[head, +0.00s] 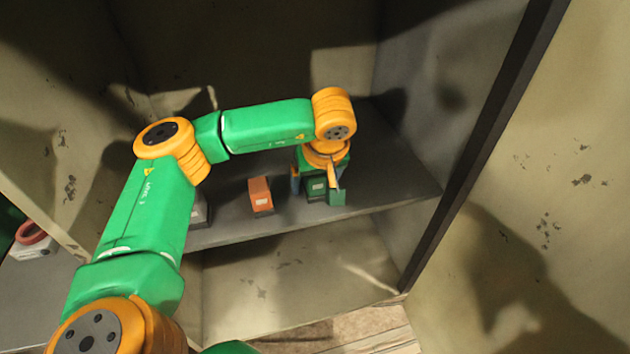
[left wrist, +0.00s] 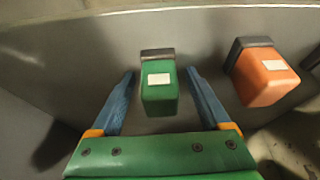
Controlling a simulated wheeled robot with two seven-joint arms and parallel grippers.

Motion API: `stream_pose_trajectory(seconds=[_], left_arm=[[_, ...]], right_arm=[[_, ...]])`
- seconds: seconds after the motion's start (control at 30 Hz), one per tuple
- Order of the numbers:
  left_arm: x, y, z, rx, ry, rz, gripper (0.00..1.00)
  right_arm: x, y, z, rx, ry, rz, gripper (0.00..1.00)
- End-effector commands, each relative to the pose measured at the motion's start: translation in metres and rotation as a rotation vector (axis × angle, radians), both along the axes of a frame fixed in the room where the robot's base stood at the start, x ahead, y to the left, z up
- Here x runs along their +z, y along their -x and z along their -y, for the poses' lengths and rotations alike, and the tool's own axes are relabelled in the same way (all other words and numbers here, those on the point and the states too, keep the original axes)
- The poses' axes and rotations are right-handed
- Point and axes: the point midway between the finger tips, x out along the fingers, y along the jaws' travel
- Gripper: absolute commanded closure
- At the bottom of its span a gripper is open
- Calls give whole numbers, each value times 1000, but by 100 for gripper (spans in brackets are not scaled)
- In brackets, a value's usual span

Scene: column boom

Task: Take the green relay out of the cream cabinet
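The green relay (head: 317,187) is a small block with a dark cap and a white label. It stands on the shelf inside the cream cabinet (head: 585,150), partly covered by my gripper in the head view. My left gripper (head: 314,182) is down at the relay. In the left wrist view its two blue fingers (left wrist: 160,78) are spread, one on each side of the green relay (left wrist: 159,92). A narrow gap shows between the relay and each finger, so the gripper is open and holds nothing. My right gripper is not in view.
An orange relay (head: 260,194) stands on the shelf (head: 400,190) left of the green one. A grey block (head: 198,211) is farther left, partly behind my arm. The cabinet's side wall and dark edge (head: 485,145) are on the right.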

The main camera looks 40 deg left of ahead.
Motion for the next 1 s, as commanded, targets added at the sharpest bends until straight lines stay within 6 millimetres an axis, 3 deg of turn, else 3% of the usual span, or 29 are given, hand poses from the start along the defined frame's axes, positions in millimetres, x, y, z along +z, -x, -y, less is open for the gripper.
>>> stream_pose_trajectory(seconds=[0.03, 0.27, 0.53, 0.67, 0.77, 0.83, 0.97, 1.0], left_arm=[[0, 0, 0, 0, 0, 0, 37], [0, 0, 0, 0, 1, 0, 99], [1, 0, 0, 1, 1, 1, 100], [12, -1, 0, 1, 1, 5, 100], [33, -1, 2, 0, 2, 8, 100], [47, 7, 16, -7, 2, 9, 100], [95, 24, 42, -5, -4, 11, 100], [99, 30, 53, -6, -5, 10, 100]], right_arm=[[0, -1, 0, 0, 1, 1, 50], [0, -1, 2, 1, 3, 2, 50], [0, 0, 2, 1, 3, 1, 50], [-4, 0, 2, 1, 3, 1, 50], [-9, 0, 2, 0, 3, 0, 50], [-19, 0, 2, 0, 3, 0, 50], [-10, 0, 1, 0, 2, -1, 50], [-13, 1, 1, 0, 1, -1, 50]])
